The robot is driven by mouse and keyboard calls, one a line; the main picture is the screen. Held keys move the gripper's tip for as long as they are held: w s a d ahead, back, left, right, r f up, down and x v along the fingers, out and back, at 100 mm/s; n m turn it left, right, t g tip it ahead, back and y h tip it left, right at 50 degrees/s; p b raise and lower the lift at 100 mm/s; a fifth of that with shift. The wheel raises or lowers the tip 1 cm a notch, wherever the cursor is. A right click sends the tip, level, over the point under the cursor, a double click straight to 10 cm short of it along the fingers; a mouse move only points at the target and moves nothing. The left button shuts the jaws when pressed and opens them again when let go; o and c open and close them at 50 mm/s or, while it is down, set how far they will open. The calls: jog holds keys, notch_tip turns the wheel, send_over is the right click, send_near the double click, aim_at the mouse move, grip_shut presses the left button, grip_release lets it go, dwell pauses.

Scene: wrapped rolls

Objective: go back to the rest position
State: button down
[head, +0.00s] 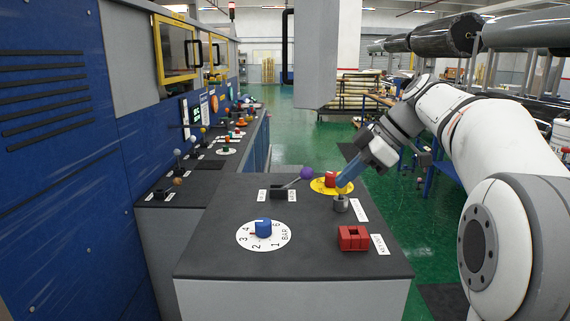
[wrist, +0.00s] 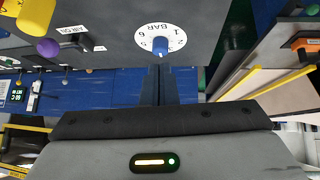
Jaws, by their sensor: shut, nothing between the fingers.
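My gripper (head: 342,184) hangs over the console from the right, its blue fingers pointing down and to the left. In the wrist view its fingers (wrist: 161,72) are together with nothing between them. In the head view the fingertips appear close above a grey metal post (head: 341,204) and in front of the yellow disc (head: 318,185) with a red knob (head: 330,179); whether they touch anything is unclear. In the wrist view the blue knob (wrist: 160,46) on the white BAR dial (wrist: 173,32) shows just beyond the fingertips.
The dark console top (head: 215,260) also carries the white dial (head: 247,240) with its blue knob (head: 263,228), a purple-ball lever (head: 306,173) and a red block (head: 353,238). Blue machine cabinets (head: 50,180) stand left. Green floor (head: 300,128) is open behind.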

jog(key=s+d+f+m+h+p, duration=0.2)
jog(key=s+f+m+h, duration=0.5)
jog(key=s+f+m, duration=1)
jog(key=s+f, duration=0.4)
jog(key=s, duration=0.2)
jog(key=shift+d+t+h+p, duration=0.3)
jog(key=shift+t+h, duration=0.1)
jog(key=shift+s, duration=0.1)
